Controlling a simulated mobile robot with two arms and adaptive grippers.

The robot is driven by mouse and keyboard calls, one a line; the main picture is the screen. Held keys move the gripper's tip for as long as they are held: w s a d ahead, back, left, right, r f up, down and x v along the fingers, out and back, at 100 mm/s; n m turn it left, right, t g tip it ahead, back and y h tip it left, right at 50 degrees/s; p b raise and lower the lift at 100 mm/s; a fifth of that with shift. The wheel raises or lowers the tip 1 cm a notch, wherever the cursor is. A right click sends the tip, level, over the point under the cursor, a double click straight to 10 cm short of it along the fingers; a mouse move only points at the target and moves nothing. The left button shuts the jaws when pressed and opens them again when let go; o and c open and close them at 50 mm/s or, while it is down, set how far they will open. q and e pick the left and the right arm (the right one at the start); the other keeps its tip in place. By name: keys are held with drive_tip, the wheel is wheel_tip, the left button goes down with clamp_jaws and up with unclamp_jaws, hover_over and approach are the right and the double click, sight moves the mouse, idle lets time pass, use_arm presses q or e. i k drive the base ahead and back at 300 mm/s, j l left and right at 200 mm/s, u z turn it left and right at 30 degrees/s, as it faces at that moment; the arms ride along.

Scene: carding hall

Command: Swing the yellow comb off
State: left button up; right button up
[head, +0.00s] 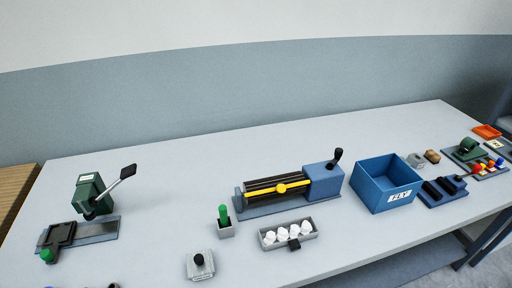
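The yellow comb (262,192) is a thin yellow bar with a round hub at its middle. It lies lengthwise along the front of a black ribbed roller (270,183). The roller sits on a blue-grey base with a blue block (323,181) at its right end, and a black-knobbed crank (337,157) stands up from that block. I cannot tell whether the comb touches the roller. Neither of my grippers shows in the head view.
A grey tray of white balls (267,244) and a cup with a green handle (226,231) stand in front of the roller. A blue FLY box (365,186) is at right. A green lever press (88,190) is at left. The table (170,170) is clear behind the roller.

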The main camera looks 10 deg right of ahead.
sight(280, 188)
drive_tip(key=k+j, duration=0.2)
drive_tip(key=j, duration=0.15)
drive_tip(key=k+j, duration=0.45)
drive_tip(key=j, duration=0.2)
